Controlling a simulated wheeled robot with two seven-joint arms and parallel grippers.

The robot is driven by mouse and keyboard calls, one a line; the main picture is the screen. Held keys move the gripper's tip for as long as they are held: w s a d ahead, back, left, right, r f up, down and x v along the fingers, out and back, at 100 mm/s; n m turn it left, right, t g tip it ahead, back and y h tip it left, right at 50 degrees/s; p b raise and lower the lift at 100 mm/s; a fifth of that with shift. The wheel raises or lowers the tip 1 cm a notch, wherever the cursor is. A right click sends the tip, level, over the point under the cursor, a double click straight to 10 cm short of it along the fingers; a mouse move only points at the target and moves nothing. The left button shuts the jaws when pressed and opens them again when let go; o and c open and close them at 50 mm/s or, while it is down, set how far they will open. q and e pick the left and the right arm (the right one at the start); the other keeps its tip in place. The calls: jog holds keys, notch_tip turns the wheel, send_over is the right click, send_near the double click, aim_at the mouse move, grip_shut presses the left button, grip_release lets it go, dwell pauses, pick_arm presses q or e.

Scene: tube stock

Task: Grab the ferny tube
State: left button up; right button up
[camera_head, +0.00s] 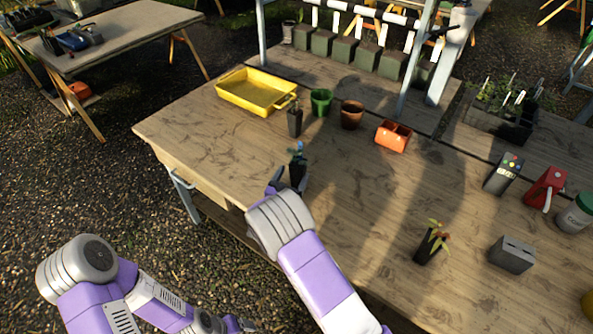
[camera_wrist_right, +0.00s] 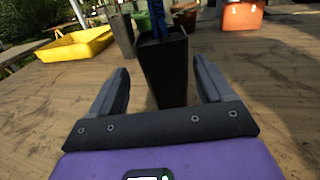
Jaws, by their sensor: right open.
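A black tube with a blue-green plant (camera_head: 298,165) stands upright near the table's front edge; it also shows in the right wrist view (camera_wrist_right: 163,68). My right gripper (camera_head: 288,181) is open, its fingers to either side of this tube with gaps, in the wrist view (camera_wrist_right: 160,88). A second dark tube (camera_head: 295,122) with a small dark plant stands behind it. A third black tube (camera_head: 428,246) holds yellow-red leaves, right of my right arm. I cannot tell for certain which plant is ferny. My left gripper (camera_head: 240,324) is low at the bottom edge, too small to read.
A yellow tray (camera_head: 243,99), green pot (camera_head: 321,102), brown pot (camera_head: 352,115) and orange container (camera_head: 393,136) stand behind. A grey block (camera_head: 512,254), a dark device with coloured buttons (camera_head: 503,174) and a red tool (camera_head: 545,188) are right. The table between is clear.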

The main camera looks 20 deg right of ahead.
aim_at(296, 176)
jog(key=x, duration=0.4)
jog(key=shift+s+d+f+b, duration=0.1)
jog(key=shift+s+d+b, duration=0.2)
jog(key=shift+d+b, duration=0.1)
jog(key=shift+w+d, duration=0.25)
jog(key=shift+w, duration=0.2)
jog(key=c, duration=1.1)
